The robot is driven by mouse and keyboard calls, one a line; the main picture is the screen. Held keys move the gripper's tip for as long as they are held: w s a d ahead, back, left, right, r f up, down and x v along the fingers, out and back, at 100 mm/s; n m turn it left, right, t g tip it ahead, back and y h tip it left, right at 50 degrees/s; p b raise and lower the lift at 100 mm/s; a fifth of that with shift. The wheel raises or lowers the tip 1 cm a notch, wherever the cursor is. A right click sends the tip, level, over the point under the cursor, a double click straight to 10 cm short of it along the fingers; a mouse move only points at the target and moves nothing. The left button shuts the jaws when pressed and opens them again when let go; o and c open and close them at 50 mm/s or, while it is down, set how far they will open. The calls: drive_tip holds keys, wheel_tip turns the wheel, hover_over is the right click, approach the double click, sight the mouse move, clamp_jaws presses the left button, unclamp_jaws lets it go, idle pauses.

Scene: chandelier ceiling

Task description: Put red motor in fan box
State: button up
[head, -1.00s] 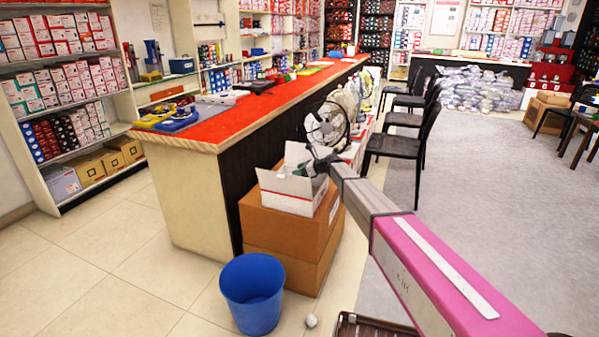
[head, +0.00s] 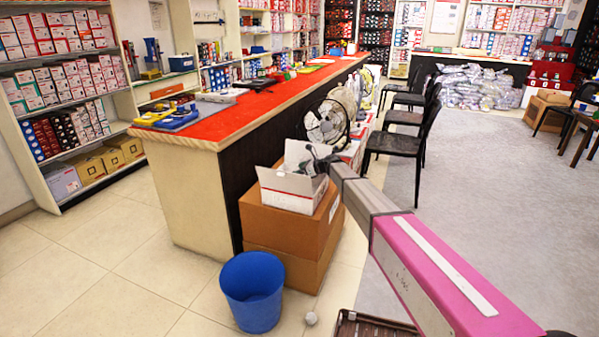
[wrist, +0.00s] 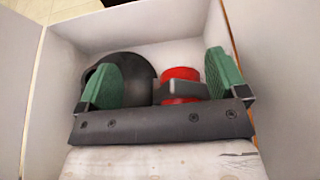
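The fan box is an open white carton (head: 290,190), which also shows in the wrist view (wrist: 42,100). The red motor (wrist: 181,74) is a red cylinder inside the carton, next to a grey part (wrist: 178,91). My gripper (wrist: 163,78) reaches into the carton. Its two green-padded fingers are wide apart, with the red motor between them in the picture. Neither finger is seen pressing on it. The motor's lower part is hidden behind my gripper. In the head view my gripper (head: 316,160) is small, at the carton's right side.
A black rounded object (wrist: 128,70) is in the carton, partly behind the left finger. The carton stands on stacked brown boxes (head: 280,225). A blue bin (head: 252,290) is in front. The red-topped counter (head: 235,115), a fan (head: 327,122) and black chairs (head: 400,140) are nearby.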

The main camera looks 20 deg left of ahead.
drive_tip(key=shift+r, duration=0.55)
drive_tip(key=v, duration=1.2)
drive_tip(key=shift+r, duration=0.15)
drive_tip(key=s+d+f+n+h, duration=0.4)
drive_tip(key=s+d+n, duration=0.2)
drive_tip(key=s+d, duration=0.7)
drive_tip(key=s+d+f+n+h, duration=0.4)
drive_tip(key=s+d, duration=0.8)
drive_tip(key=d, duration=0.4)
drive_tip(key=s+d+f+n+g+h, duration=0.1)
drive_tip(key=s+d+f+n+h, duration=0.3)
drive_tip(key=s+d+n, duration=0.4)
drive_tip(key=s+d+h, duration=0.1)
drive_tip(key=s+d, duration=0.4)
drive_tip(key=d, duration=0.2)
drive_tip(key=shift+s+d+n+h, duration=0.3)
drive_tip(key=shift+s+d+n, duration=0.05)
drive_tip(key=shift+n, duration=0.05)
drive_tip(key=shift+a, duration=0.15)
